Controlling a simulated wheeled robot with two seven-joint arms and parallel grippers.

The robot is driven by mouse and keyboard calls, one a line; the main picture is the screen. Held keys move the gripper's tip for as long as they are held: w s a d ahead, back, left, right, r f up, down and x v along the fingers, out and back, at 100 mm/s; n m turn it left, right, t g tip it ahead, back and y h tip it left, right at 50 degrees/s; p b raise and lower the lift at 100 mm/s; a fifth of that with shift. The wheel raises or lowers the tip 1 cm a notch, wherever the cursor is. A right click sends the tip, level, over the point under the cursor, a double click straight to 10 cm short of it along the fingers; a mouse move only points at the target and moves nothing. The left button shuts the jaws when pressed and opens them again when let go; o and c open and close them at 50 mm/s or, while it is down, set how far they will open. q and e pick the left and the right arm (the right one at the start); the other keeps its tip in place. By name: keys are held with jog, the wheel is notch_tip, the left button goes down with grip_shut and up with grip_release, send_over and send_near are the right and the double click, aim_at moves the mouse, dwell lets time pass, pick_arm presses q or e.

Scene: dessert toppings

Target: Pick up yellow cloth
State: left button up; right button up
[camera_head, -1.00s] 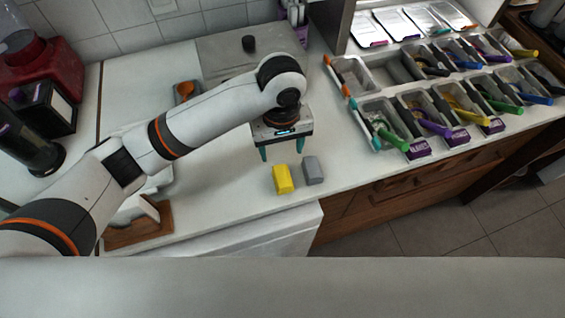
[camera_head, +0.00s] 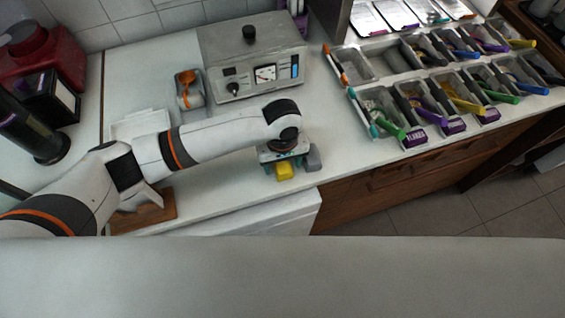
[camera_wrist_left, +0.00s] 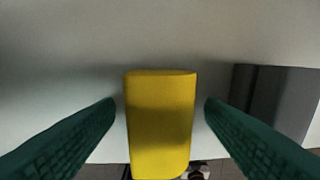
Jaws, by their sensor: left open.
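The yellow cloth (camera_head: 284,171) is a small folded block on the white counter near its front edge. My left gripper (camera_head: 284,165) is over it and hides part of it in the head view. In the left wrist view the yellow cloth (camera_wrist_left: 160,125) stands between the two green fingers of the left gripper (camera_wrist_left: 160,118). The fingers are open, with a gap on each side of the cloth. My right gripper is in neither view.
A grey block (camera_head: 313,158) lies close to the right of the cloth, and it also shows in the wrist view (camera_wrist_left: 268,98). A grey appliance (camera_head: 255,62) with a dial stands behind. Topping bins with coloured-handled scoops (camera_head: 465,103) line the counter at right.

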pick_arm(q)
jog(key=c, duration=1)
jog(key=shift+r, duration=0.1)
jog(key=shift+c, duration=0.2)
notch_tip(320, 180, up, 10)
jog(key=shift+b, duration=0.5)
jog(key=shift+c, duration=0.2)
